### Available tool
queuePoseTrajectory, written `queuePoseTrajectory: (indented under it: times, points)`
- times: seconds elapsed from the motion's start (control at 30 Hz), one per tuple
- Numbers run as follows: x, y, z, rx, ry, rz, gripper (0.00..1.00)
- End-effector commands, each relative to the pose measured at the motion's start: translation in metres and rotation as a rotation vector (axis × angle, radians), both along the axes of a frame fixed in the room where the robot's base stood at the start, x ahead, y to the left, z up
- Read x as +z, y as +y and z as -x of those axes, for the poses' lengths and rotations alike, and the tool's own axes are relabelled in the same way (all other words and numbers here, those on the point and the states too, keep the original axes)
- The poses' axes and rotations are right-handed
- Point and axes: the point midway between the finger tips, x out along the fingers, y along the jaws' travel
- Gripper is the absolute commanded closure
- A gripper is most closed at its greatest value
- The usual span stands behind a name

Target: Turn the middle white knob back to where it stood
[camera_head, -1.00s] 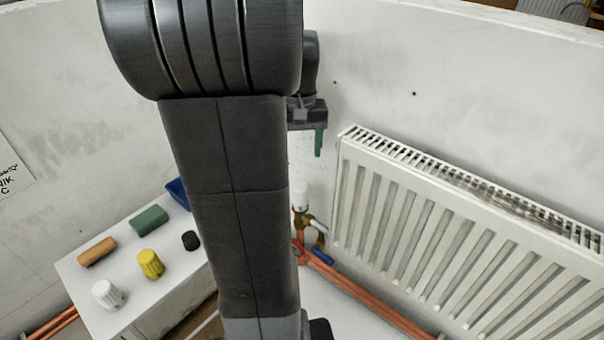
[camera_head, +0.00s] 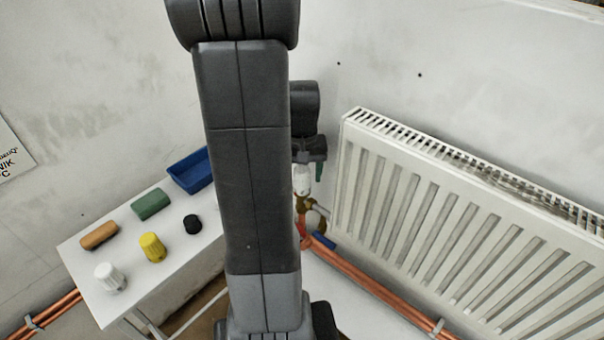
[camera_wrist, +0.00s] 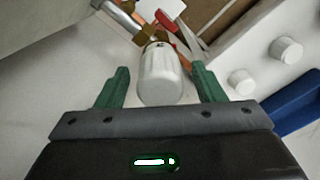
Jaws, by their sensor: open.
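A white ribbed knob (camera_head: 303,180) sits on a brass valve (camera_head: 309,203) beside the radiator's left end. My gripper (camera_head: 312,166) is just above it in the head view, partly hidden by my arm. In the wrist view the white knob (camera_wrist: 160,80) lies between the two green fingers of my gripper (camera_wrist: 160,68). The fingers are open, with a visible gap on each side of the knob. I cannot make out a mark showing how far the knob is turned. No other valve knob shows clearly in the head view.
The white radiator (camera_head: 440,215) stands close on the right, with copper pipes (camera_head: 370,285) below. A white table (camera_head: 165,245) at left holds a white knob (camera_head: 110,277), yellow knob (camera_head: 152,247), black knob (camera_head: 193,224), orange block (camera_head: 99,235), green block (camera_head: 150,204) and blue tray (camera_head: 190,172).

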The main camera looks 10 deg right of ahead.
Motion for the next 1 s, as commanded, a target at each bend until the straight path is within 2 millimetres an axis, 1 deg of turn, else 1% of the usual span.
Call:
queuePoseTrajectory:
  times: [0.27, 0.37, 0.4, 0.5, 0.63, 0.83, 1.0]
  points:
    - [-0.0015, 0.0000, -0.0001, 0.000, 0.000, 0.000, 0.37]
    - [-0.0013, 0.0000, -0.0001, 0.000, -0.001, 0.000, 0.55]
    - [-0.0013, 0.0000, -0.0002, 0.000, -0.001, 0.000, 0.63]
    - [-0.0012, 0.0000, -0.0002, 0.000, -0.001, 0.000, 0.82]
    - [-0.0010, 0.0000, -0.0002, 0.013, -0.001, 0.000, 0.82]
    - [-0.0008, 0.0000, -0.0004, 0.113, -0.001, 0.000, 0.82]
    - [-0.0008, 0.0000, -0.0005, 0.140, -0.001, 0.000, 0.82]
